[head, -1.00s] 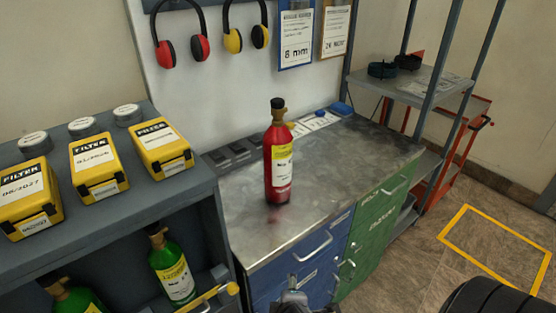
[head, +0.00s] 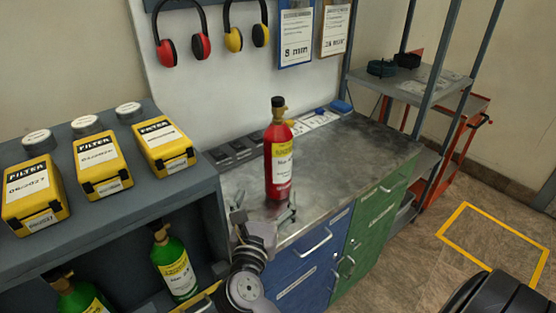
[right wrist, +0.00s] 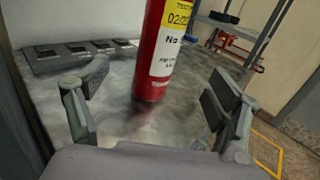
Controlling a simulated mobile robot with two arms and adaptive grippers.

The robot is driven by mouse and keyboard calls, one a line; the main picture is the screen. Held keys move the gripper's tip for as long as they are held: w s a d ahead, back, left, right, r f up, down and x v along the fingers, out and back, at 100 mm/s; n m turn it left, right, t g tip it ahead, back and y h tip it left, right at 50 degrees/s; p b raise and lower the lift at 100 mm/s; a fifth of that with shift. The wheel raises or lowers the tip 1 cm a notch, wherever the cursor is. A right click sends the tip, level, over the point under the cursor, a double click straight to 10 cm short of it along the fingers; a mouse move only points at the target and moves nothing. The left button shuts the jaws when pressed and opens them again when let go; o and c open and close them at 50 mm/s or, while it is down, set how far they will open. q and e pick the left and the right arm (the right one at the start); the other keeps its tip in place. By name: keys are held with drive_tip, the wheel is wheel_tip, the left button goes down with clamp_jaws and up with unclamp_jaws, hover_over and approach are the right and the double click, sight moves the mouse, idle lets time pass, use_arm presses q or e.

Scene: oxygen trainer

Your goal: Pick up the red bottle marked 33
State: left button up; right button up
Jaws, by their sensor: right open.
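The red bottle (head: 272,180) stands upright on the metal worktop, with a black top and a yellow and white label; its number is too small to read. In the right wrist view the red bottle (right wrist: 147,86) stands just beyond and between the fingers, with its upper part cut off. My right gripper (head: 264,215) is open at the front edge of the worktop, in front of the bottle's base. Its spread fingers (right wrist: 160,108) show at both sides in the right wrist view, with nothing between their pads. My left gripper is not in view.
The metal worktop (head: 345,160) is clear to the right of the bottle. Dark flat items lie behind it. At left a grey shelf (head: 190,203) holds yellow filter boxes (head: 100,165) above and green bottles (head: 175,262) below.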

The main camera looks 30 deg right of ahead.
sight(275, 165)
drive_tip(key=p+x, duration=0.1)
drive_tip(key=x, duration=0.9)
drive_tip(key=shift+w+d+p, duration=0.2)
drive_tip(key=shift+p, duration=0.15)
drive_tip(key=p+x, duration=0.1)
drive_tip(key=x, duration=0.3)
drive_tip(key=shift+w+d+r, duration=0.15)
drive_tip(key=shift+w+d, duration=0.05)
drive_tip(key=shift+d, duration=0.15)
drive_tip(key=shift+w+d, duration=0.2)
drive_tip(key=shift+a, duration=0.1)
drive_tip(key=shift+c, duration=0.4)
drive_tip(key=shift+c, duration=0.7)
clamp_jaws()
drive_tip(key=shift+r, duration=0.2)
